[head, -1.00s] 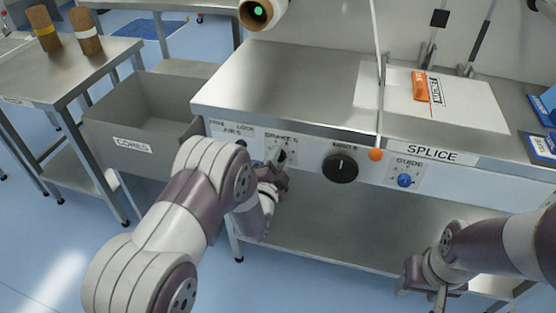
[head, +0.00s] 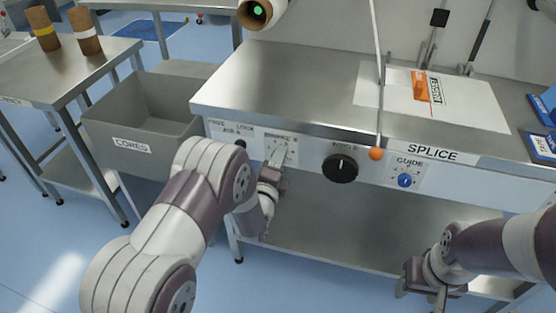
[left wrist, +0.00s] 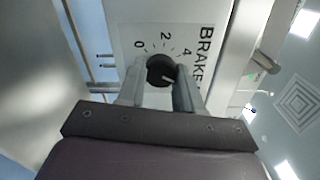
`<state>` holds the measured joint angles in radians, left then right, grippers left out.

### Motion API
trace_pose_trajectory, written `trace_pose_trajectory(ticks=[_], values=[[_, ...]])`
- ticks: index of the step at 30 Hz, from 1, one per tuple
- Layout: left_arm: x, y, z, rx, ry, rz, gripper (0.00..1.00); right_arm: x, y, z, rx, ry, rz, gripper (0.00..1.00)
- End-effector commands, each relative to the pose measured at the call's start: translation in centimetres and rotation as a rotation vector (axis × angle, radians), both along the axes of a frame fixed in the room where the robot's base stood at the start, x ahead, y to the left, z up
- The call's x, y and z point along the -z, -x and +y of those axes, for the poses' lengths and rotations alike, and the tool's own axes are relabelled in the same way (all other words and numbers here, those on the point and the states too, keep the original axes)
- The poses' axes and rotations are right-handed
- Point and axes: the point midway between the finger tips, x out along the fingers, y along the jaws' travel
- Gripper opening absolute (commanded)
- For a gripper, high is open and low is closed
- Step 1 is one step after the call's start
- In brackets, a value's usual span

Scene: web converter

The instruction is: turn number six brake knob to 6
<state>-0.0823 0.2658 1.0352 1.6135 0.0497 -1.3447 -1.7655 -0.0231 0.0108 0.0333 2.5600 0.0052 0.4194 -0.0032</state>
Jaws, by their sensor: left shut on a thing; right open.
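The brake knob (left wrist: 160,69) is round and black on a white dial plate (left wrist: 133,32) lettered BRAKE, with 0, 2 and 4 readable. A pale mark on the knob points to the lower right in the left wrist view, past the 4; the numeral there is hidden. My left gripper (left wrist: 158,90) is shut on the knob, one finger on each side. In the head view my left gripper (head: 273,170) is at the brake plate (head: 282,147) on the front panel, hiding the knob. My right gripper (head: 432,285) is open and empty at the lower right, apart from the panel.
Right of the brake plate are a larger black knob (head: 340,168), an orange ball (head: 376,154) on a rod and a blue guide knob (head: 405,180). A grey cores bin (head: 125,125) stands left of the panel. Open space lies above the lower shelf (head: 330,225).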

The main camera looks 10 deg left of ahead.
Motion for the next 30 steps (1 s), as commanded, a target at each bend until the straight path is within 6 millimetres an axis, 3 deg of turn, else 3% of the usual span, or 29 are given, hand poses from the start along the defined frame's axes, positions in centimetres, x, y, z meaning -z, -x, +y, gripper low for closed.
trace_pose_trajectory(ticks=[17,18,19,30], values=[[0.20,0.08,-0.02,0.001,-0.027,0.004,0.04,0.03,0.00,0.00,0.000,0.000,0.000,0.57],[0.20,0.08,-0.02,0.001,-0.027,0.004,0.48,0.03,0.00,0.00,0.000,0.000,0.000,0.57],[0.20,0.08,-0.02,0.001,-0.026,0.003,0.58,0.03,0.00,0.00,0.000,0.000,0.000,0.57],[0.04,0.71,0.01,0.000,-0.026,0.002,0.60,-0.13,0.00,0.00,0.000,0.000,0.000,0.57]])
